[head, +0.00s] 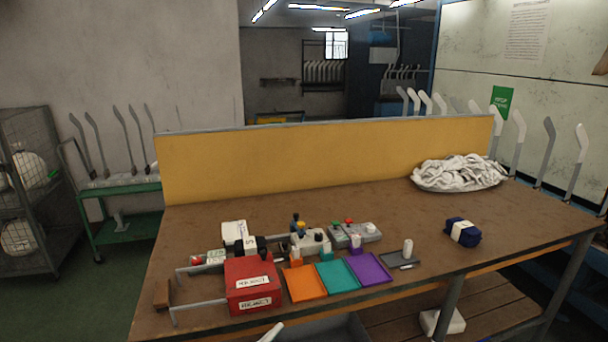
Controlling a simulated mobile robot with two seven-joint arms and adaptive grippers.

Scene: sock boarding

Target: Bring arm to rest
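Neither of my arms nor grippers can be made out in the head view. A brown workbench (370,225) stands ahead with a yellow back panel (320,160). A heap of white socks (460,172) lies at its back right. A dark blue banded bundle (463,232) sits at the right. A red box (252,285) with white labels stands at the front left.
Orange (304,282), teal (337,273) and purple (370,269) trays line the front edge, beside a dark tray (402,260). Small devices (310,241) stand behind them. A wire cage cart (30,190) and green trolley (122,188) stand left.

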